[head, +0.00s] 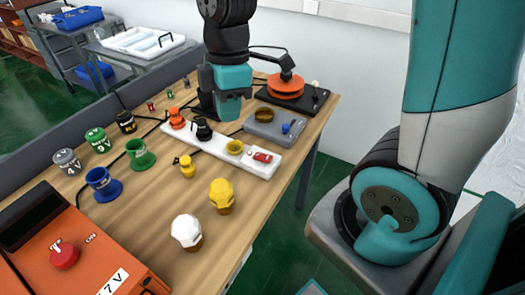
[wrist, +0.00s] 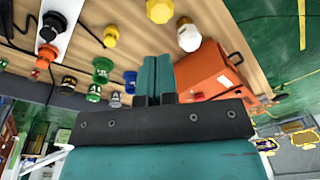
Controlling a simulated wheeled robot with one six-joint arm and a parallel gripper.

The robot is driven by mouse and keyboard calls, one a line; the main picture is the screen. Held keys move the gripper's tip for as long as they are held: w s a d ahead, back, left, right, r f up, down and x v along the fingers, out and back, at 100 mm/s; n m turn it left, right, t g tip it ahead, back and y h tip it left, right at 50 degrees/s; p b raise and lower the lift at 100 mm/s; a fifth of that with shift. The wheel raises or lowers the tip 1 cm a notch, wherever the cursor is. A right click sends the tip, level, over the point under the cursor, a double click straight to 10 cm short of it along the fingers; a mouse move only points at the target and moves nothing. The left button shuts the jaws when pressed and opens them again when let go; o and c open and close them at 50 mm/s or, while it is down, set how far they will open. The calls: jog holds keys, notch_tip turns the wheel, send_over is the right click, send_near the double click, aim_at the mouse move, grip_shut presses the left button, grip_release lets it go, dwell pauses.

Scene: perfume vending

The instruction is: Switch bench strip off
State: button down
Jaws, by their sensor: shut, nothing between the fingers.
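The white bench strip (head: 213,148) lies on the wooden bench. It carries an orange plug (head: 177,119), a black plug (head: 203,129), a yellow round piece (head: 235,147) and a red rocker switch (head: 263,157) at its right end. I cannot tell the switch's position. My gripper (head: 231,116) hangs over the bench near the strip's far side, apart from the switch. Its teal fingers are together and empty in the wrist view (wrist: 158,62). Part of the strip (wrist: 65,10) shows at the top left there; the switch is out of that view.
A grey box (head: 272,127) with a blue knob and a black base with an orange disc (head: 286,86) stand beyond the strip. Several coloured plugs, yellow and white knobs (head: 187,230) and an orange unit (head: 80,250) crowd the near and left bench. Cables run between them.

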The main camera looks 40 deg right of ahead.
jog(key=w+d+f+n+g+h, duration=0.2)
jog(key=w+d+f+n, duration=0.5)
jog(key=d, duration=0.4)
jog(key=p, duration=0.2)
send_near(267, 158)
jog(key=x, duration=0.7)
jog(key=shift+f, duration=0.25)
